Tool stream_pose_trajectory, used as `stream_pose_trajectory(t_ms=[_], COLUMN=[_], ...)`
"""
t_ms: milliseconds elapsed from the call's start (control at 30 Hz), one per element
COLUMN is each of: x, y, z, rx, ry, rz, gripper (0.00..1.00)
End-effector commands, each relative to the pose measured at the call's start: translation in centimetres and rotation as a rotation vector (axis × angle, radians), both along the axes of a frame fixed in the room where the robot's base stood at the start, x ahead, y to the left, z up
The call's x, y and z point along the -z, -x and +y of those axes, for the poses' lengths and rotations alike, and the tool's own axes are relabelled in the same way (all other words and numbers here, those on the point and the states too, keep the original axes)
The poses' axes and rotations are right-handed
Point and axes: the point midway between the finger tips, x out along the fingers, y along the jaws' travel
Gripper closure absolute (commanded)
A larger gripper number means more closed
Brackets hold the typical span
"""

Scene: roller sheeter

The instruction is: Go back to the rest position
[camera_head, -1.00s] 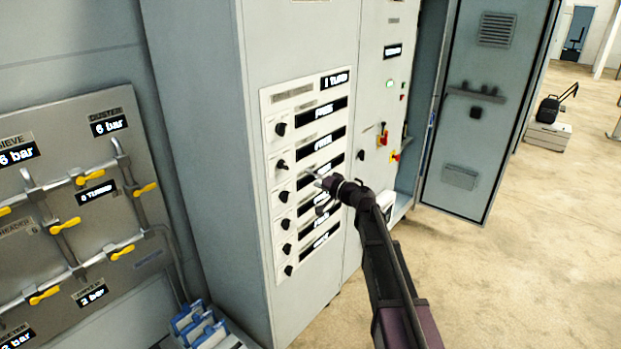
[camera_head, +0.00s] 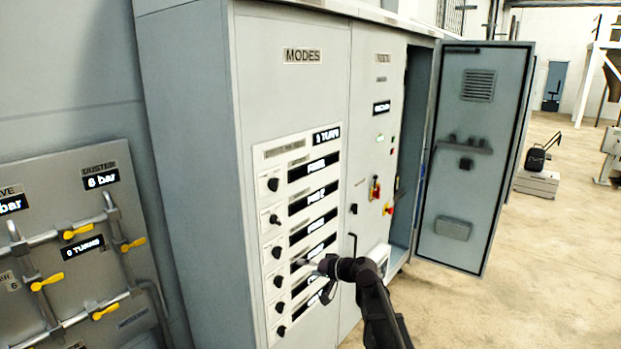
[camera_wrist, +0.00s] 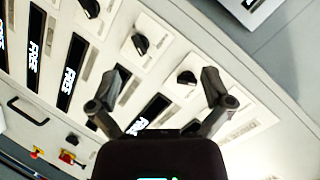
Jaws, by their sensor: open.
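My gripper (camera_head: 318,274) is in front of the lower part of the mode panel (camera_head: 290,151) on the grey cabinet. In the wrist view my gripper (camera_wrist: 165,92) shows two fingers spread apart with nothing between them. A column of black knobs (camera_head: 274,218) runs down the left side of the panel, beside dark displays (camera_head: 316,199). In the wrist view a black knob (camera_wrist: 187,77) lies close to the right finger, and another knob (camera_wrist: 141,44) lies beyond the fingertips. Whether a finger touches the panel cannot be told.
The cabinet door (camera_head: 470,150) stands open to the right. Red and yellow switches (camera_head: 375,188) sit on the middle cabinet face. A pipe board with yellow valves (camera_head: 47,282) is at the left.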

Motion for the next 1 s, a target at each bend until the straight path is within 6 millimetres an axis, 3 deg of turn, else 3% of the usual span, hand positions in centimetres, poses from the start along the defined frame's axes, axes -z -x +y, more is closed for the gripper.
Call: stream_pose_trajectory(t_ms=[33,267,600,800,1000], x=[1.5,7.1,13.9,16.1,16.8], y=[1.9,8.1,17.6,22.7,25.7], z=[-0.4,-3.2,-10.0,-14.5,-17.4], rx=[-0.015,-0.067,-0.054,0.002,0.054], ry=[0.05,0.303,0.687,0.896,1.021], rz=[0.025,0.167,0.419,0.568,0.658], gripper=[0.0,0.0,0.0,0.0,0.0])
